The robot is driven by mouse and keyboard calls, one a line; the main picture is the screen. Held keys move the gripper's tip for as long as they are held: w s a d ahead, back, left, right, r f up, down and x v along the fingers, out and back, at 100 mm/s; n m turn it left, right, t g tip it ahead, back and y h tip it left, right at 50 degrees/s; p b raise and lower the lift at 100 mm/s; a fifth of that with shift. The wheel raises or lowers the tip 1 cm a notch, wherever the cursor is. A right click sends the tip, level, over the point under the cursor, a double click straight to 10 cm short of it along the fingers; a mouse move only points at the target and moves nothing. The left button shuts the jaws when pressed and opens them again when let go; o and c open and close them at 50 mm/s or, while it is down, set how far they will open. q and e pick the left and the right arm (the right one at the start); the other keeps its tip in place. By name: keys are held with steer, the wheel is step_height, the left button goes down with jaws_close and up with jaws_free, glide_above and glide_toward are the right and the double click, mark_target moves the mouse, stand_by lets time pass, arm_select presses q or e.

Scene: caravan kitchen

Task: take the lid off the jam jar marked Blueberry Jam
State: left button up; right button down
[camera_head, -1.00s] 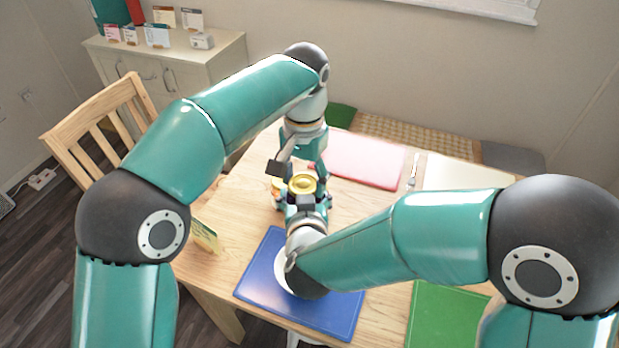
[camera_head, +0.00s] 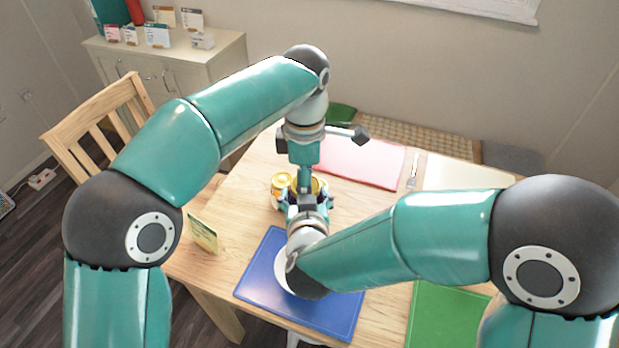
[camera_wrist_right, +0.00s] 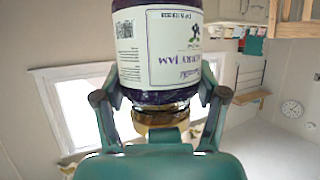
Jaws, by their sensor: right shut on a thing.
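The jam jar (camera_wrist_right: 160,50) fills the upper middle of the right wrist view. It is dark, with a pale label whose visible part reads "ERRY JAM", and a gold band, apparently its lid (camera_wrist_right: 160,118), shows at its lower end. My right gripper (camera_head: 308,200) is shut on this jar, with a finger on each side of it. In the head view the gold lid (camera_head: 319,186) is partly hidden behind my left gripper (camera_head: 304,188). The left gripper points down over the lid. Its fingers are seen edge-on, so I cannot tell their opening or contact.
A second gold-lidded jar (camera_head: 281,184) stands close on the left. A blue mat (camera_head: 262,285) lies in front, a pink mat (camera_head: 365,165) behind, a green mat (camera_head: 440,315) at the front right. A small card (camera_head: 203,233) stands at the table's left edge.

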arm_select(q)
steer(key=shift+s+d, duration=0.15)
stand_by(0.4)
steer(key=shift+r, duration=0.1)
steer(key=shift+r, duration=1.1)
